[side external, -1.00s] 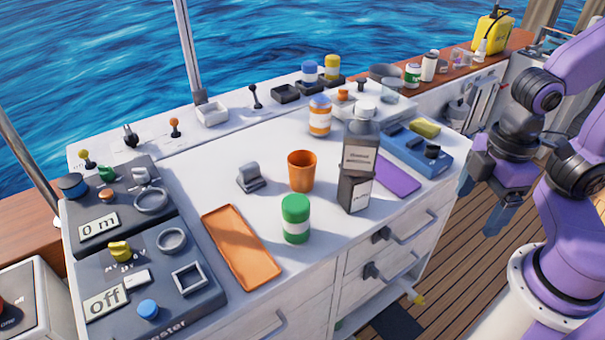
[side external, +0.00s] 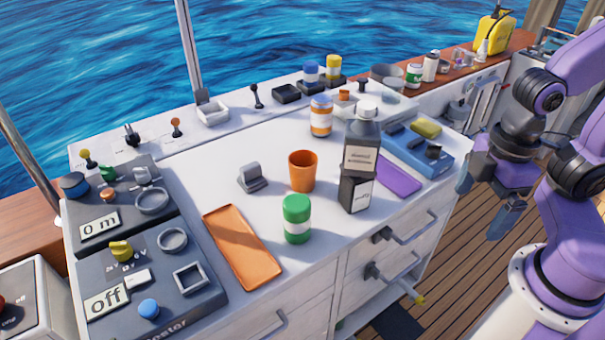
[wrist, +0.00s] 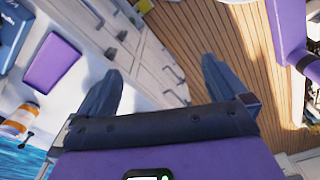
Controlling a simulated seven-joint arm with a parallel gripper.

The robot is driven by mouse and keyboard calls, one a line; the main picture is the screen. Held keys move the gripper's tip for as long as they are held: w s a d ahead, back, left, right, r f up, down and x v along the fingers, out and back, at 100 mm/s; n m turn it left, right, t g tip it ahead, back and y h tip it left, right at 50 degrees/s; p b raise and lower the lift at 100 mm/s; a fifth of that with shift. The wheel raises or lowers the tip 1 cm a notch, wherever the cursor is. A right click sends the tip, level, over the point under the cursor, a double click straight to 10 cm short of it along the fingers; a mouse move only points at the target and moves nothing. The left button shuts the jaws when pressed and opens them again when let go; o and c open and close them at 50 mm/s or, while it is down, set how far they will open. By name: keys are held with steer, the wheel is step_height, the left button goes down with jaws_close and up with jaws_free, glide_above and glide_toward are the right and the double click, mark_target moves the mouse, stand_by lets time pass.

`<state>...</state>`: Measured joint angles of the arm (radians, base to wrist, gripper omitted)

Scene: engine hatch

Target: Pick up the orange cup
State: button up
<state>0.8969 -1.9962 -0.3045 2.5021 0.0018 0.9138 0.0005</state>
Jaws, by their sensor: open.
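The orange cup (side external: 302,172) stands upright on the white cabinet top, near its middle, with its open rim facing up. My gripper (side external: 482,212) hangs off the right end of the cabinet, above the wooden deck, well apart from the cup. In the wrist view my gripper (wrist: 158,88) shows two dark fingers spread apart with nothing between them. The cup is not in the wrist view.
A green-and-white jar (side external: 297,219) stands in front of the cup. A dark bottle (side external: 361,145) and a dark box (side external: 355,191) stand to its right. An orange tray (side external: 243,246) and a grey bracket (side external: 251,178) are to its left. Drawer handles (side external: 405,232) stick out in front.

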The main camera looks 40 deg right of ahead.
step_height(320, 180, up, 8)
steer(key=n+h, duration=0.2)
steer(key=n, duration=0.3)
glide_above(304, 171)
steer(key=w, duration=0.3)
steer(key=f, duration=0.7)
steer(key=d+f, duration=0.1)
steer(key=f, duration=0.7)
steer(key=d+f, duration=0.1)
steer(key=f, duration=0.6)
steer(key=shift+f, duration=0.2)
steer(key=c, duration=1)
